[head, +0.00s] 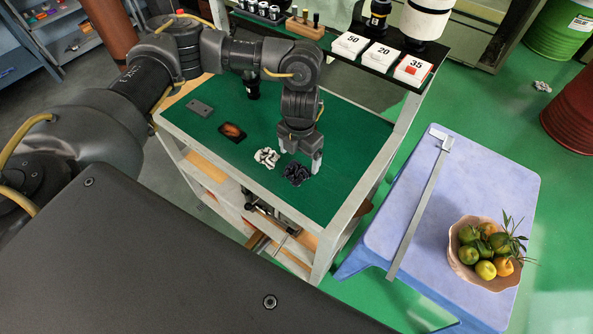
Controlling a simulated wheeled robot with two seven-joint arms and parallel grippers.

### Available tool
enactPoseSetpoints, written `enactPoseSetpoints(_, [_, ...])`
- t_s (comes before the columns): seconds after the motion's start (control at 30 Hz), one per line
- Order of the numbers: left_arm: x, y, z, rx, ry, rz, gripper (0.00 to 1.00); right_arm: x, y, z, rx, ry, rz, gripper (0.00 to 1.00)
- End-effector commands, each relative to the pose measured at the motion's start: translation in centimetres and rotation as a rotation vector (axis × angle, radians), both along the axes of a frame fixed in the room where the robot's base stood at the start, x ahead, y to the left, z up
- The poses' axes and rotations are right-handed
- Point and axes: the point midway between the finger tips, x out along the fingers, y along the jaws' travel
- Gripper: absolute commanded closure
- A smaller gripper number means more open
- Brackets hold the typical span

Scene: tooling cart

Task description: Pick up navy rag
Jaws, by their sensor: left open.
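The navy rag (297,173) is a small dark crumpled cloth on the green top of the tooling cart (355,140), near its front edge. My left gripper (301,164) points down at the rag, its fingers apart on either side of the rag's far part. I cannot tell whether the fingers touch it. A crumpled white rag (266,157) lies just left of the navy one. My right gripper is not in view.
A dark tray with an orange-brown item (232,132) and a grey plate (200,107) lie left on the cart. Numbered boxes (382,57) line the raised back shelf. Right of the cart, a blue stool (480,180) holds a fruit bowl (462,265) and a metal square (420,210).

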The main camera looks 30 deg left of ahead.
Motion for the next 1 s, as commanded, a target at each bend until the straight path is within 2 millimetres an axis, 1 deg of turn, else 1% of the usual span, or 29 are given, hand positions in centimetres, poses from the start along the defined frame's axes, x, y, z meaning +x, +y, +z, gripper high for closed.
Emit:
enactPoseSetpoints(0.17, [-0.1,-0.1,-0.3,-0.001,0.001,0.0,0.12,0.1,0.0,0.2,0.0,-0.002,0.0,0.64])
enactPoseSetpoints(0.23, [-0.1,-0.1,-0.8,-0.002,0.002,0.0,0.12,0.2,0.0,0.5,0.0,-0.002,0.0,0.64])
enactPoseSetpoints(0.4, [-0.4,0.0,-3.0,-0.001,0.004,0.002,0.12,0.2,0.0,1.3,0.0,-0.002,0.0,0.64])
enactPoseSetpoints(0.5, [-0.3,-0.1,-4.4,-0.003,0.003,0.001,0.12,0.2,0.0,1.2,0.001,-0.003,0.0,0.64])
enactPoseSetpoints(0.57, [-0.3,-0.1,-4.9,-0.002,0.001,0.001,0.12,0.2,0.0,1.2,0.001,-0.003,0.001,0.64])
enactPoseSetpoints(0.67, [-0.3,-0.1,-5.2,-0.001,-0.001,0.0,0.12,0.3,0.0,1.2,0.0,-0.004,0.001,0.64])
enactPoseSetpoints(0.87, [-0.2,0.0,-5.3,-0.001,-0.001,-0.001,0.12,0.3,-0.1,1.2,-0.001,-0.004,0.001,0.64])
enactPoseSetpoints(1.0, [-0.2,0.0,-5.3,-0.001,-0.001,-0.001,0.3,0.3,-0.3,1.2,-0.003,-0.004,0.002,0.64])
